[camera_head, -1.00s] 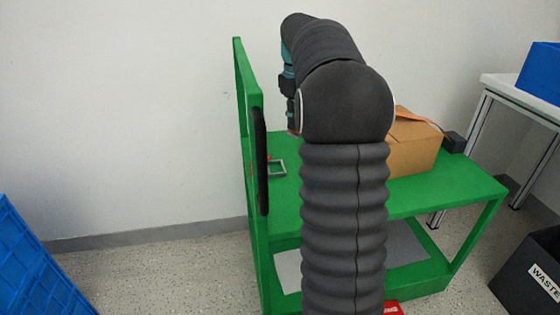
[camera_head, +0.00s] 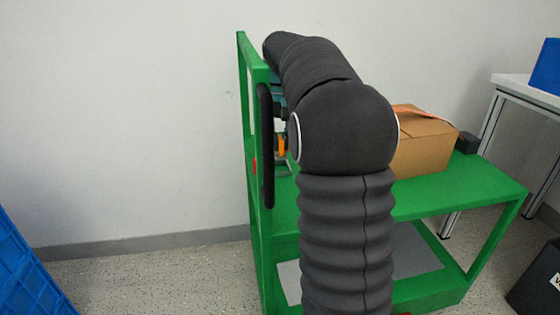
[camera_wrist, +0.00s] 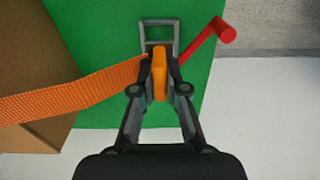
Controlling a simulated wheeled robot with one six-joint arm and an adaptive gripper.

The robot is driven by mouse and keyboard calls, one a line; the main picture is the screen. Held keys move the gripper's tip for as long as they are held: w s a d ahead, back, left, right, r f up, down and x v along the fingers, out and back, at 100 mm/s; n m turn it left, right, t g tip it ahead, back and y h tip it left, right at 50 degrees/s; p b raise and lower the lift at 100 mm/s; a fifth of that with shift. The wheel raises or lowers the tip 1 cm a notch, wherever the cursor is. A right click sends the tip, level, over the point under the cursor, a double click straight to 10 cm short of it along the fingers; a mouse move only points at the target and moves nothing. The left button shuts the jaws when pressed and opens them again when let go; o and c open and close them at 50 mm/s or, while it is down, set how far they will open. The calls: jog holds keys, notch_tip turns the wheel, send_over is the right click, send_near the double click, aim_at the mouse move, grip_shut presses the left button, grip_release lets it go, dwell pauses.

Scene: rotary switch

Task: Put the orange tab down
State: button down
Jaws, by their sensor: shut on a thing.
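In the wrist view my gripper (camera_wrist: 160,88) is shut on the orange tab (camera_wrist: 159,68), one finger on each side of it. The tab's far end lies over or close to the near end of a grey open frame (camera_wrist: 168,24); I cannot tell if they touch. In the head view a bit of orange (camera_head: 280,146) shows beside the green upright panel; my arm hides most of the gripper.
An orange woven strap (camera_wrist: 75,93) runs from near the tab to the left, over a cardboard box (camera_wrist: 35,70). The box (camera_head: 425,150) stands on the green cart (camera_head: 470,190). A black vertical handle (camera_head: 266,145) is on the cart's upright panel.

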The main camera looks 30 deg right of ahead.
aim_at(280, 155)
jog(key=shift+f+b, duration=0.5)
jog(key=shift+f, duration=1.65)
jog(key=c, duration=1.5)
grip_release()
jog(key=shift+f, duration=0.15)
notch_tip(280, 155, up, 12)
jog(key=p, duration=0.3)
